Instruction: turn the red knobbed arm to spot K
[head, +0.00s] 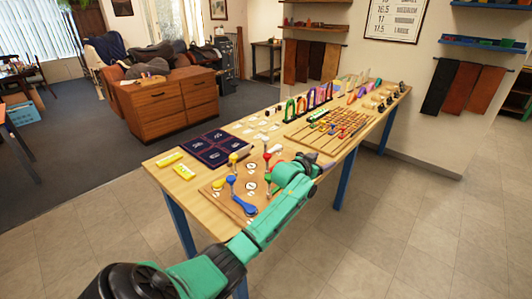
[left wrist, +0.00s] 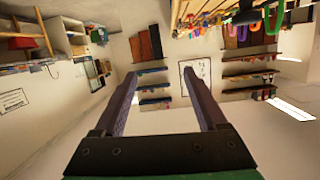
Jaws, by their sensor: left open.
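The red knobbed arm (head: 267,157) stands on a wooden board (head: 222,202) at the near end of the long table, its knob raised. My left arm hides part of it and part of the board. Several round white spots (head: 250,186) lie on the board; their letters are too small to read, so I cannot tell which is K. My left gripper (head: 322,164) is above the table, to the right of the red arm and apart from it. In the left wrist view its two fingers (left wrist: 158,78) are wide apart with nothing between them. My right gripper is not in view.
A blue arm (head: 243,205) and a yellow knob (head: 233,157) stand on the same board, close to the red one. Yellow blocks (head: 184,171) and a dark blue panel (head: 215,148) lie behind. A slatted rack (head: 330,128) and colourful loops stand farther along the table.

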